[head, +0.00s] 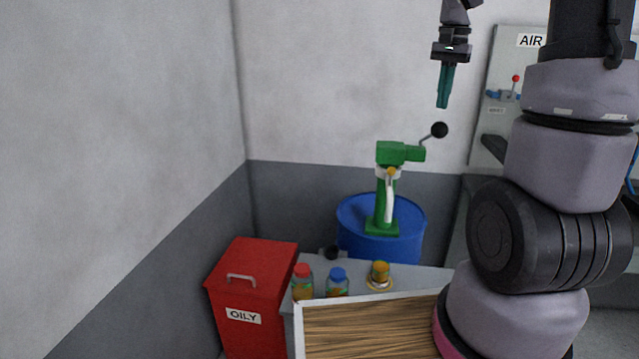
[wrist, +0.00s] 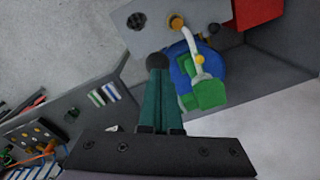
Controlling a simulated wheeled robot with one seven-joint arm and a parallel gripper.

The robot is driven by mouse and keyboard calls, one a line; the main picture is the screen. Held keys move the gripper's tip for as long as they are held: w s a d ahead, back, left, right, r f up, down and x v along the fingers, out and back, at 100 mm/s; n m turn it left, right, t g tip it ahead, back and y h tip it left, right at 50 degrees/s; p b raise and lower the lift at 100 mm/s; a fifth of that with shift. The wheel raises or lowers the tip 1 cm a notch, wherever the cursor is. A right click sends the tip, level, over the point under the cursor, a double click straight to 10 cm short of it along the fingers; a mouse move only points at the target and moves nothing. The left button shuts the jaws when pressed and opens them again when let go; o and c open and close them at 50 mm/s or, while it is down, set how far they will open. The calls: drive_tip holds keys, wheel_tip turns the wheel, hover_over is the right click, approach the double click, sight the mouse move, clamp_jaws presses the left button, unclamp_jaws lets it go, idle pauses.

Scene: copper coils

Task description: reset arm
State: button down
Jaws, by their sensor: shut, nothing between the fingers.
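My gripper (head: 443,105) is raised in the upper right of the head view, fingers pointing down. Its teal fingers are shut together with nothing between them. In the wrist view, my gripper (wrist: 158,65) shows with both fingers side by side. In the head view, a green hand pump (head: 388,165) with a black ball handle stands on a blue drum (head: 410,245), below and left of my gripper. The pump also shows in the wrist view (wrist: 207,93).
A red OILY bin (head: 260,270) stands at the lower left. A grey bench (head: 425,277) holds a red-capped jar (head: 303,285), a blue-capped jar (head: 338,285) and a copper coil (head: 380,272). An AIR panel (head: 510,65) is on the wall behind my arm. Free air surrounds my gripper.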

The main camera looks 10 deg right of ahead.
drive_tip(key=s+a+r+n+t+y, duration=0.1)
drive_tip(key=s+a+r+n+t, duration=0.1)
drive_tip(key=s+a, duration=0.4)
drive_tip(key=s+a+r+n+t, duration=0.2)
drive_tip(key=s+a+r+t, duration=0.2)
drive_tip(key=s, duration=0.8)
drive_tip(key=a, duration=0.2)
drive_tip(key=shift+s+a+n+t+y, duration=0.3)
drive_tip(key=shift+s+n+t+y, duration=0.1)
